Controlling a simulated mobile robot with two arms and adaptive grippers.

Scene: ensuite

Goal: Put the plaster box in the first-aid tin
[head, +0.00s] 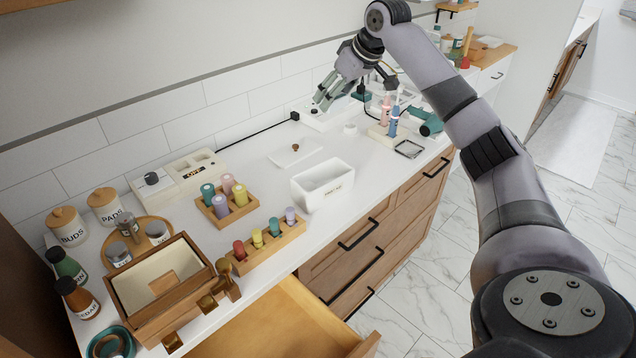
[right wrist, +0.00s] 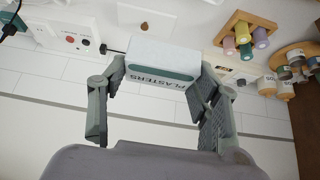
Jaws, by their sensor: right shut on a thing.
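The plaster box (right wrist: 160,62), white with a green band and the word PLASTERS, sits between the fingers of my right gripper (right wrist: 158,112) in the right wrist view. In the head view my right gripper (head: 338,92) is over the back of the counter near the tiled wall, and I cannot make out the box clearly there. My left gripper is not in view.
A white lid (head: 295,153) with a brown knob lies behind the tin. Racks of coloured bottles (head: 268,245) and an open wooden box (head: 160,285) stand to the left. A hair dryer (head: 430,123) lies to the right. A drawer (head: 285,325) is open below.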

